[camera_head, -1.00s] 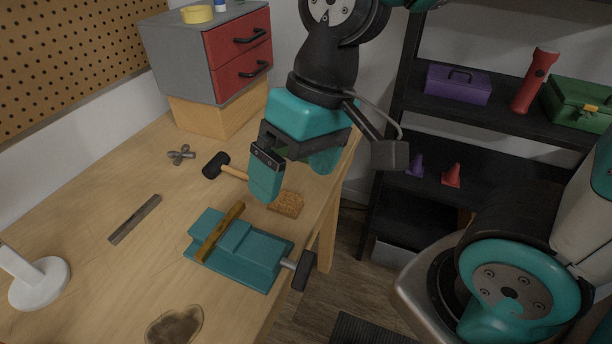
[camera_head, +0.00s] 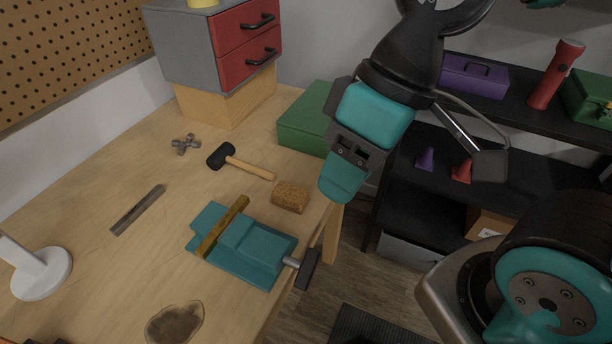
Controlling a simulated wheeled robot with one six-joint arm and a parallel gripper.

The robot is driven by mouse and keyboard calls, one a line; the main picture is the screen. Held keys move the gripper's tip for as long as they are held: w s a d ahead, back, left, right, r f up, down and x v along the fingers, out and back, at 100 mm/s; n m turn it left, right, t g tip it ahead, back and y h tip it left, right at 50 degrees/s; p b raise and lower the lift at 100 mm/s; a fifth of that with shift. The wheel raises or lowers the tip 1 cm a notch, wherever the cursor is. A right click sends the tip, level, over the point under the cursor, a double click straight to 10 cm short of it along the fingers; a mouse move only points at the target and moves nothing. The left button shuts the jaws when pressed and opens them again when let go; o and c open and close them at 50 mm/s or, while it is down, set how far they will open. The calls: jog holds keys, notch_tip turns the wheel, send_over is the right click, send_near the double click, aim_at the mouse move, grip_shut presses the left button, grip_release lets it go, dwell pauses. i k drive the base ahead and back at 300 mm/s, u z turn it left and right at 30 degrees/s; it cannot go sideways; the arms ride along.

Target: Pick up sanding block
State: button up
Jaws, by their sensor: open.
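The sanding block (camera_head: 291,197) is a small brown, speckled block. It lies flat on the wooden workbench near its right edge, between the hammer and the vise, and is fully in view. My gripper (camera_head: 343,186) is teal and dark grey. It hangs to the right of the block, about at the bench's right edge, apart from it and above it. Its jaws are open with nothing seen between them; one finger mostly hides the other.
A teal vise (camera_head: 245,245) stands just in front of the block. A hammer (camera_head: 240,162) lies behind it, and a green box (camera_head: 305,122) stands farther back. A metal bar (camera_head: 138,210) lies left. A shelf (camera_head: 400,205) stands beyond the bench's right edge.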

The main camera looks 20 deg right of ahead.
aim_at(295, 199)
jog(key=z, duration=0.85)
jog(key=k, duration=0.7)
jog(key=u, duration=0.8)
jog(key=i, duration=0.5)
jog(key=z, duration=1.05)
jog(key=k, duration=0.9)
jog(key=u, duration=0.7)
jog(key=i, duration=0.5)
